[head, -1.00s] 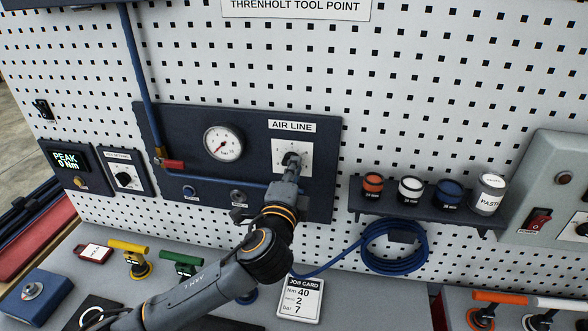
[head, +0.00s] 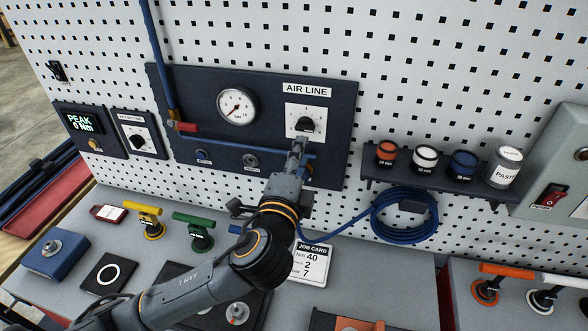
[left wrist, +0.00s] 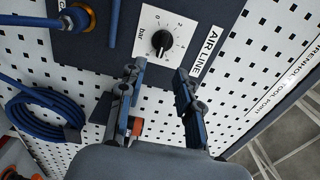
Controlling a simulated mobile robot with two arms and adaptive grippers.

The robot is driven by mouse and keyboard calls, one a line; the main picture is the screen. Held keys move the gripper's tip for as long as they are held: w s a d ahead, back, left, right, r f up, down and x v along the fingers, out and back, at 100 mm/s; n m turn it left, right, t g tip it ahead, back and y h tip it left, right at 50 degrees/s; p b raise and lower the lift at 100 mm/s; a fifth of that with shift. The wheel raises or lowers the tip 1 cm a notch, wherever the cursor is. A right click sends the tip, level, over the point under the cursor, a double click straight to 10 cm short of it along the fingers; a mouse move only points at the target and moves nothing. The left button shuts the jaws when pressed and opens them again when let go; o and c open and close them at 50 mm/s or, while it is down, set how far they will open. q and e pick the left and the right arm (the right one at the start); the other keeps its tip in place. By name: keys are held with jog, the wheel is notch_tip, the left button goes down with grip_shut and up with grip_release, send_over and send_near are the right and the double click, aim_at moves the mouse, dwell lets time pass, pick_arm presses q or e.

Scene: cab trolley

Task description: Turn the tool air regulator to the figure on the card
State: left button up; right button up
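The regulator knob (head: 306,125) is black on a white square dial plate under the AIR LINE label. In the left wrist view the knob (left wrist: 161,40) sits on its numbered dial; I cannot read its setting surely. The round pressure gauge (head: 237,104) is left of it, its needle towards the lower left. The job card (head: 313,262) on the bench reads Nm 40, 2 and bar 7. My left gripper (head: 299,146) is just below the knob, apart from it. In the left wrist view its fingers (left wrist: 160,68) are spread and empty. My right gripper is not in view.
A coiled blue hose (head: 405,213) hangs right of the panel, under a shelf (head: 440,187) of sockets and a paste pot. A red-handled valve (head: 187,127) is left. Coloured T-handled tools (head: 201,231) stand on the bench.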

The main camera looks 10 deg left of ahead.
pick_arm(q)
jog(key=shift+s, duration=2.35)
